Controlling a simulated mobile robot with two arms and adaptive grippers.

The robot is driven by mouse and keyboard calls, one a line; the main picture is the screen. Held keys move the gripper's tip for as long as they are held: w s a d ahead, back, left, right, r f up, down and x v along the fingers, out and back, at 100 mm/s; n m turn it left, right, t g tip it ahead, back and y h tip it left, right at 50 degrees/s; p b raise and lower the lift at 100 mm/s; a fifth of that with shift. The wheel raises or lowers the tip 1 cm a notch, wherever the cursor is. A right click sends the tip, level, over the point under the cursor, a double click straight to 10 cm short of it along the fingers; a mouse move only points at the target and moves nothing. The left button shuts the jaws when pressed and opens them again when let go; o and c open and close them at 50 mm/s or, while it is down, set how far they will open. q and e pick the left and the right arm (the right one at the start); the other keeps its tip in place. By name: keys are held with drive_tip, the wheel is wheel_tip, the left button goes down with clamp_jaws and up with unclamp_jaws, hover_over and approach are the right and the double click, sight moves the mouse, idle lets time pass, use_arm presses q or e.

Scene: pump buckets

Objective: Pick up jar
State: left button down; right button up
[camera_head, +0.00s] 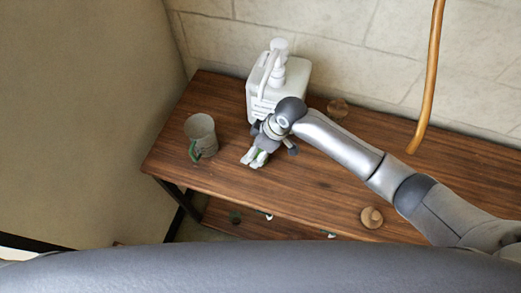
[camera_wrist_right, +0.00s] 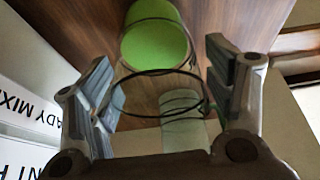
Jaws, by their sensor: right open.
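A pale grey, cup-like jar (camera_head: 201,132) with a green part on its side stands near the left end of the wooden table. My right gripper (camera_head: 255,158) is open, to the right of this jar and apart from it, in front of the white bucket. In the right wrist view, a round bright green surface (camera_wrist_right: 156,46) and thin dark loops show in the space between the open fingers (camera_wrist_right: 160,92). A pale cylinder (camera_wrist_right: 182,118) shows below them; I cannot tell whether these belong to the jar. My left gripper is not in view.
A white pump bucket (camera_head: 294,75) with printed text stands at the back of the table (camera_head: 310,187), close to my right gripper. A brown rod (camera_head: 428,80) rises at the right.

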drive_tip(key=shift+r, duration=0.1)
drive_tip(key=c, duration=1.4)
